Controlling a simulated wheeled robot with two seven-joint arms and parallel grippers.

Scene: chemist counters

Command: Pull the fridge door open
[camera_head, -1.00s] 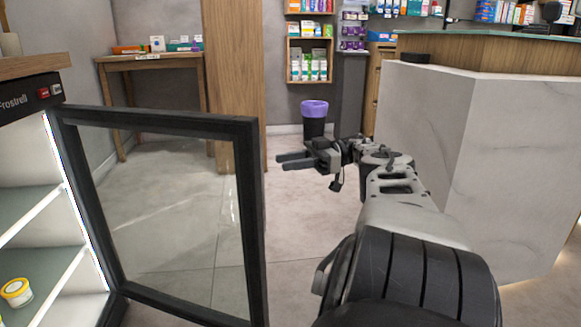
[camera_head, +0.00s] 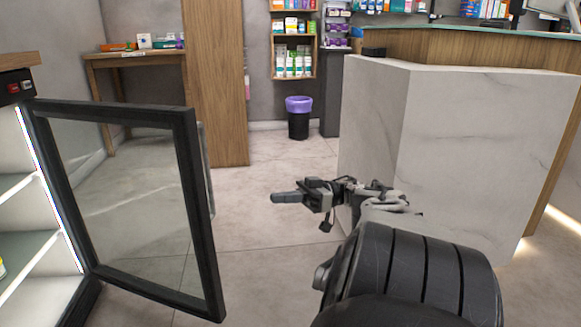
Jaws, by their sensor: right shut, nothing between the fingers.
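The fridge door (camera_head: 185,190) is a dark-framed glass panel at the left, swung well open from the fridge (camera_head: 30,190). A grey handle (camera_head: 207,170) shows on the far side of its free edge. My right gripper (camera_head: 274,198) is to the right of the door, apart from it, with its fingers pointing left and closed together on nothing. The lit shelves inside the fridge show at the far left, with only the edge of a small jar in view. My left gripper is not in view.
A marble-faced counter (camera_head: 450,150) stands close on the right. A black bin with a purple liner (camera_head: 298,118) stands ahead, and a wooden table (camera_head: 135,65) is at the back left. The floor (camera_head: 262,255) between door and counter is clear.

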